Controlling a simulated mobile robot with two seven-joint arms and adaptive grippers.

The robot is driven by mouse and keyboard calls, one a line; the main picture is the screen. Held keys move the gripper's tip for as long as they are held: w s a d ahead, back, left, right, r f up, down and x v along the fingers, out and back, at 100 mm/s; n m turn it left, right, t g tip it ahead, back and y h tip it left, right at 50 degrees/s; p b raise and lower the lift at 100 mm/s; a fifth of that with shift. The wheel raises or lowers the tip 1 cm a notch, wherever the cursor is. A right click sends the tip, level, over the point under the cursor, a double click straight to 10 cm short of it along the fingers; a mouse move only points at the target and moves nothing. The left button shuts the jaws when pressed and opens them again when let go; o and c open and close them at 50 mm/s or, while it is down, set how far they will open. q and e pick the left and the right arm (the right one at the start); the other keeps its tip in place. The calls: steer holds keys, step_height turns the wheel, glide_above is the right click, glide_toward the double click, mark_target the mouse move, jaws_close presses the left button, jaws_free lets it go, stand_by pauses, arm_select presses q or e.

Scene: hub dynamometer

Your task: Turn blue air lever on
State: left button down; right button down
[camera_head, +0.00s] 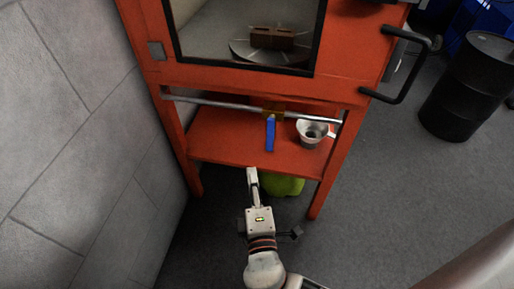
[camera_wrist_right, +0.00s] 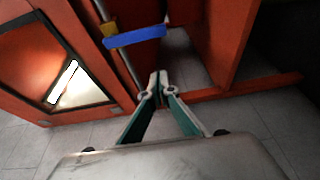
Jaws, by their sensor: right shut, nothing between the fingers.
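The blue air lever (camera_head: 270,134) hangs down from a brass valve (camera_head: 273,113) on a horizontal metal pipe (camera_head: 225,104) at the front of the orange cabinet. In the right wrist view the blue lever (camera_wrist_right: 135,37) lies across the upper middle, ahead of the fingers. My right gripper (camera_head: 252,172) is below and slightly left of the lever, apart from it. In the right wrist view its fingertips (camera_wrist_right: 159,82) are together with nothing between them. My left gripper is not in view.
The orange cabinet (camera_head: 240,80) has a window and a lower shelf (camera_head: 220,143) holding a metal cup (camera_head: 311,132). A green object (camera_head: 284,186) sits beneath. A black handle (camera_head: 405,75) juts out right. A grey wall (camera_head: 70,150) stands close on the left; a black barrel (camera_head: 470,85) stands right.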

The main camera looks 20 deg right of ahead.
mark_target(271, 132)
steer(key=shift+r, duration=0.2)
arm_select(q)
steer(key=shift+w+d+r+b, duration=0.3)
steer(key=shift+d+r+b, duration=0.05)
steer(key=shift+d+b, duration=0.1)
arm_select(e)
steer(key=w+d, duration=0.5)
steer(key=w, duration=0.2)
steer(key=shift+w+d, duration=0.2)
steer(key=shift+d, duration=0.2)
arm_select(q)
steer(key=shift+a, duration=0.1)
